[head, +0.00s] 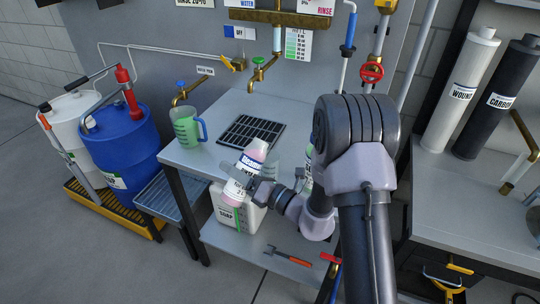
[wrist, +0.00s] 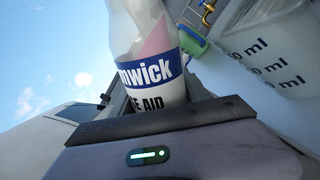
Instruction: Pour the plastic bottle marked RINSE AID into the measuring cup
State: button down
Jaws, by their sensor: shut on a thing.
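The RINSE AID bottle (head: 247,165) is clear plastic with pink contents and a blue and white label. My gripper (head: 254,188) is shut around it and holds it in front of the table's front edge, leaning slightly to the right in the head view. In the wrist view the bottle (wrist: 150,65) stands between the jaws, with "AID" readable just above the near jaw (wrist: 155,120). The green measuring cup (head: 186,132) with a blue handle stands upright on the table, behind and left of the bottle, apart from it. The bottle's lower part is partly hidden by my gripper.
The table (head: 190,159) holds a black drain grate (head: 251,131) right of the cup. Brass taps (head: 181,94) project above it. A white SOAP container (head: 250,215) stands on the lower shelf. A blue drum (head: 120,145) stands left. Wrist view: a pale surface marked "ml" (wrist: 265,50), identity unclear.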

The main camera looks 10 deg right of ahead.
jog(key=shift+s+a+f+m+t, duration=0.1)
jog(key=shift+a+f+m+t, duration=0.1)
jog(key=shift+m, duration=0.35)
jog(key=shift+s+a+f+m+t, duration=0.1)
jog(key=shift+f+m, duration=0.05)
jog(key=shift+m, duration=0.4)
jog(key=shift+s+a+r+m+p, duration=0.1)
jog(key=shift+r+m+p, duration=0.3)
jog(key=shift+m, duration=0.2)
jog(key=shift+r+m, duration=0.2)
jog(key=shift+m, duration=0.1)
jog(key=shift+a+r+m+t+h+p, duration=0.1)
jog(key=shift+r+m+t+h+p, duration=0.25)
jog(key=shift+r+m+p, duration=0.8)
dwell(0.8)
